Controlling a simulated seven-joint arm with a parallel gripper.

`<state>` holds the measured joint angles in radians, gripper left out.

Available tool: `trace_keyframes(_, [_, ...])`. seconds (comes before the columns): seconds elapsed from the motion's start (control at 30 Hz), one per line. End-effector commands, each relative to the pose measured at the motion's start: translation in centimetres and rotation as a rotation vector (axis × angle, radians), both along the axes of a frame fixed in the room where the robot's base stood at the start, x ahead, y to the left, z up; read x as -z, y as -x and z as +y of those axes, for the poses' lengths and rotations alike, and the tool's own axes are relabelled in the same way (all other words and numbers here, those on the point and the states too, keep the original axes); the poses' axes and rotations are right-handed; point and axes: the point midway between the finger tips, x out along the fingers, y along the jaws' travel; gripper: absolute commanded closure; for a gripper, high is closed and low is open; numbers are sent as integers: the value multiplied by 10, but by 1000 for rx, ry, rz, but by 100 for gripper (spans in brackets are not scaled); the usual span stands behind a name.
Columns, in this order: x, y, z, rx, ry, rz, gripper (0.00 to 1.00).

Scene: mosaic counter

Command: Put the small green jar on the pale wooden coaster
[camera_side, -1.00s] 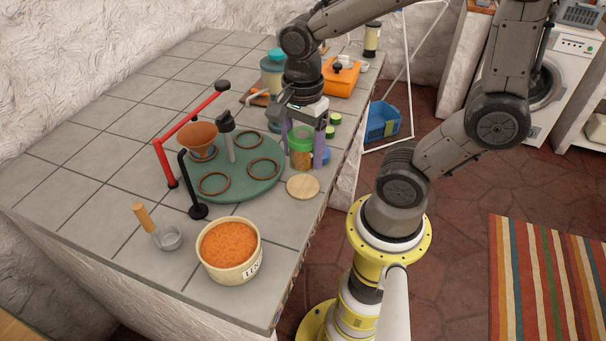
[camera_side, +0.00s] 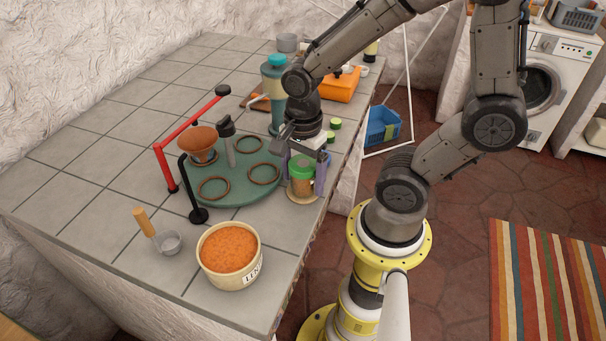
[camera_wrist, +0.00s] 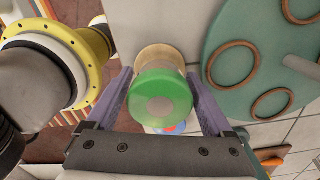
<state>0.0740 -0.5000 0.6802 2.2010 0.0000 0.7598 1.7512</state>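The small green jar (camera_side: 301,171) has a green lid and an orange-brown lower part, and stands upright. In the wrist view its round lid (camera_wrist: 160,97) fills the space between my fingers. My gripper (camera_side: 304,174) is shut on the jar, with one purple finger on each side; the fingers also show in the wrist view (camera_wrist: 160,80). The pale wooden coaster (camera_side: 304,199) is directly below the jar, mostly covered by it. I cannot tell whether the jar touches the coaster or is slightly above it.
A green round board (camera_side: 237,196) with brown rings lies to the left. A red stand (camera_side: 164,165), a black stand (camera_side: 199,214) and a tub of orange food (camera_side: 231,283) are nearby. The counter's right edge is close to the coaster.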

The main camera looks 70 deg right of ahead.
Motion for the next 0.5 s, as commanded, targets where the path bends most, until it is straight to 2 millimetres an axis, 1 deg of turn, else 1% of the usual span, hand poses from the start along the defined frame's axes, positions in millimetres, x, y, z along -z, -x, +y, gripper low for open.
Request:
trace_keyframes(0.03, [0, 0, 0, 0, 0, 1, 3])
trace_keyframes(0.07, [0, 0, 0, 0, 0, 1, 0])
trace_keyframes(0.33, [-2, 0, 0, 0, 0, 0, 0])
trace_keyframes(0.43, [-9, -1, 0, 0, 0, -4, 0])
trace_keyframes(0.5, [-19, -1, 0, 0, 1, -6, 0])
